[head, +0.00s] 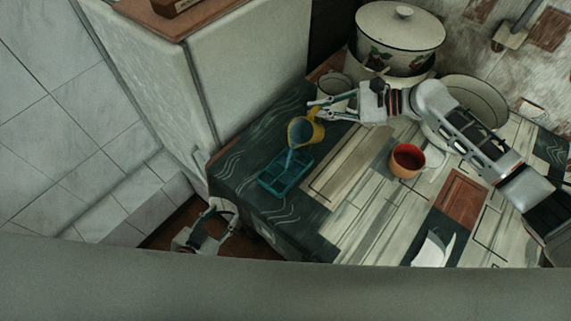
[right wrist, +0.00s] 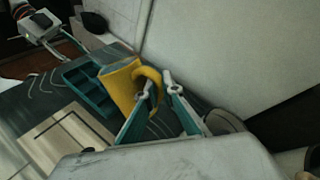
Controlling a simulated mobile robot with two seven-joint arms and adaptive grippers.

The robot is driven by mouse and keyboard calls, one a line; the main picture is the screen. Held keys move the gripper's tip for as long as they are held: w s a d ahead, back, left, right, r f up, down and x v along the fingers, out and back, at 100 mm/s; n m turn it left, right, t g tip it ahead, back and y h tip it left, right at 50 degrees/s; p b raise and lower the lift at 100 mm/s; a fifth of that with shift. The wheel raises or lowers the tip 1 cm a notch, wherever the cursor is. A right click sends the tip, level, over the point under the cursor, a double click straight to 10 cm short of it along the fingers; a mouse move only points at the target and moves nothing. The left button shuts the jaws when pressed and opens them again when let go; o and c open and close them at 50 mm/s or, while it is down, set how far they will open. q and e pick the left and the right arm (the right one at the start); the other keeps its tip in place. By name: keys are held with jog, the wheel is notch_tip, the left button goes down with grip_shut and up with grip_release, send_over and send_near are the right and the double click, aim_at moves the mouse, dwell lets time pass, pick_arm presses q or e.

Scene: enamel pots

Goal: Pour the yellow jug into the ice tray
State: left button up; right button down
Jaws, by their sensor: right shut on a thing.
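The yellow jug (head: 303,131) is tilted in the air over the near left part of the table, its mouth toward the ice tray. A blue stream runs down from its mouth to the teal ice tray (head: 285,175), which lies flat near the table's left edge. My right gripper (head: 318,109) is shut on the jug at its handle side; the right wrist view shows the fingers (right wrist: 172,85) at the yellow handle, with the jug (right wrist: 121,88) partly over the tray (right wrist: 84,90). My left gripper (head: 203,232) is low, off the table's left edge, empty and apparently open.
An orange mug with red inside (head: 407,161) stands mid-table. A large lidded pot (head: 400,40), a light cup (head: 334,86) and a pale basin (head: 475,98) stand at the back. A white cabinet (head: 250,75) borders the table's left side.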

jog(key=shift+w, duration=0.1)
jog(key=shift+r+p, duration=0.1)
jog(key=shift+p, duration=0.25)
jog(key=shift+s+a+n, duration=0.15)
jog(key=shift+s+n, duration=0.1)
jog(key=shift+n, duration=0.05)
jog(key=shift+h, duration=0.3)
jog(key=shift+w+t, duration=0.1)
jog(key=shift+t, duration=0.2)
jog(key=shift+s+a+n, duration=0.1)
jog(key=shift+s+n, duration=0.2)
